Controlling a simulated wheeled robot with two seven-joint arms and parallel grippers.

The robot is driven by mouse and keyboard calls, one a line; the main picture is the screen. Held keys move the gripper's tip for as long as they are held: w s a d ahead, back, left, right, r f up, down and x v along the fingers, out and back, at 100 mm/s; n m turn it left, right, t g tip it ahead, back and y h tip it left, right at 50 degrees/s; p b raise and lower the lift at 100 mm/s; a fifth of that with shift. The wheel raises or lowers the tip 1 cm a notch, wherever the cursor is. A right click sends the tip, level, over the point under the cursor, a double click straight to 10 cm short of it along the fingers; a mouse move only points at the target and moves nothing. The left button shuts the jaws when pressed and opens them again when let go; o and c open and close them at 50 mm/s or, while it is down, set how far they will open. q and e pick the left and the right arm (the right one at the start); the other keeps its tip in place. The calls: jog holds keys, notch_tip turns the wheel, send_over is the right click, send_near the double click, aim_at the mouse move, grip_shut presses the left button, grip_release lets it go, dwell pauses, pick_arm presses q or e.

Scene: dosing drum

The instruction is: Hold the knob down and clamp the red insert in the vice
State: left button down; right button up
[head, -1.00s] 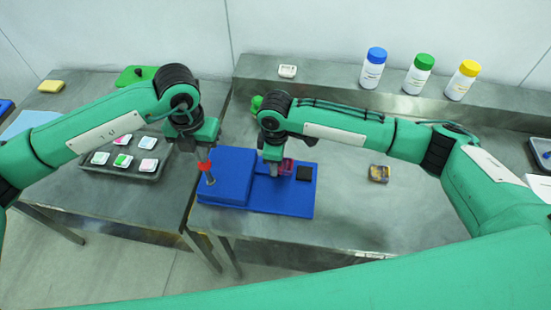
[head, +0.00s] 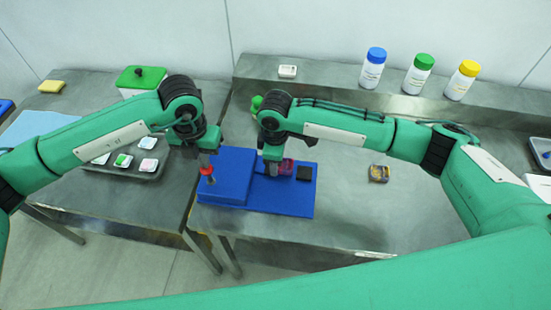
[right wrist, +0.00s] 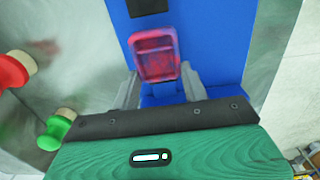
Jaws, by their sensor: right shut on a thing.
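The blue fixture (head: 279,202) lies on the right table, with a raised block (head: 226,174) on its left part. A red knob-like piece (head: 206,170) sits at that block's left side, above a small metal part. My left gripper (head: 206,162) points down directly over the red piece; its fingers are too small to tell open or shut. My right gripper (right wrist: 158,84) is shut on the translucent red insert (right wrist: 155,56), low over the fixture. The insert also shows in the head view (head: 286,167), partly behind the gripper.
Red-headed (right wrist: 12,72) and green-headed (right wrist: 55,132) pieces stand beside the fixture. Bottles with blue (head: 373,67), green (head: 419,73) and yellow (head: 463,79) caps stand on the back ledge. A tray (head: 128,169) lies on the left table. The right table's front is mostly clear.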

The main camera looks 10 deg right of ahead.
pick_arm(q)
jog(key=shift+f, duration=1.75)
pick_arm(e)
jog(key=shift+f, duration=0.3)
jog(key=shift+f, duration=0.8)
jog(key=o, duration=1.5)
jog(key=shift+r, duration=4.55)
